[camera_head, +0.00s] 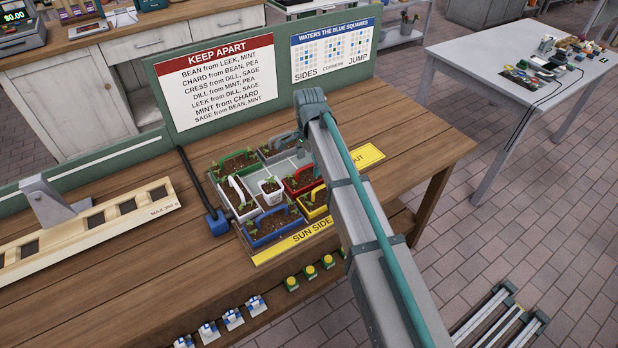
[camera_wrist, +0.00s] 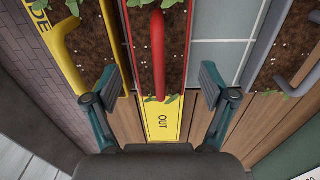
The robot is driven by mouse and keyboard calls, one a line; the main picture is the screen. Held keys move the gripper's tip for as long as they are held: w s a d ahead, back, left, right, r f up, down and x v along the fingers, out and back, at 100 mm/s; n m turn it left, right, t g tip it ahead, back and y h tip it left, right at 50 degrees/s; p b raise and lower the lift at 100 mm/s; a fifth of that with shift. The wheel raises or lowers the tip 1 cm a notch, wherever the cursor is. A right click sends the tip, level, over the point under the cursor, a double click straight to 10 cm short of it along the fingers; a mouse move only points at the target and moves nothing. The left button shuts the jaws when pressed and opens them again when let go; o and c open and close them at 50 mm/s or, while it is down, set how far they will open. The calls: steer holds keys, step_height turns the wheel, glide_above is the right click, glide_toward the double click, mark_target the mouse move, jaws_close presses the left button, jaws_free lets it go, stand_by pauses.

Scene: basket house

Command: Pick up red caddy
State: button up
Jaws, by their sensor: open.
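The red caddy (camera_head: 305,180) is a small soil-filled tray with a red handle and green seedlings. It sits on the right side of the grid tray on the wooden bench. In the wrist view the red caddy (camera_wrist: 127,30) is ahead of my gripper, with its red handle (camera_wrist: 158,55) running lengthwise between the finger lines. My gripper (camera_wrist: 160,85) is open and empty, one finger on each side of the handle's near end. Whether the fingers touch the caddy cannot be told. In the head view my arm hides part of the tray's right side.
A yellow caddy (camera_head: 313,203) sits close beside the red one. A yellow OUT sign (camera_head: 368,157) lies at the tray's right. An upright sign board (camera_head: 215,82) stands behind.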

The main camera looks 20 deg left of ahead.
mark_target(309, 176)
steer(key=shift+f+p, duration=1)
steer(key=shift+f, duration=1.95)
steer(key=shift+c, duration=0.3)
steer(key=c, duration=1.1)
steer(key=shift+r, duration=0.15)
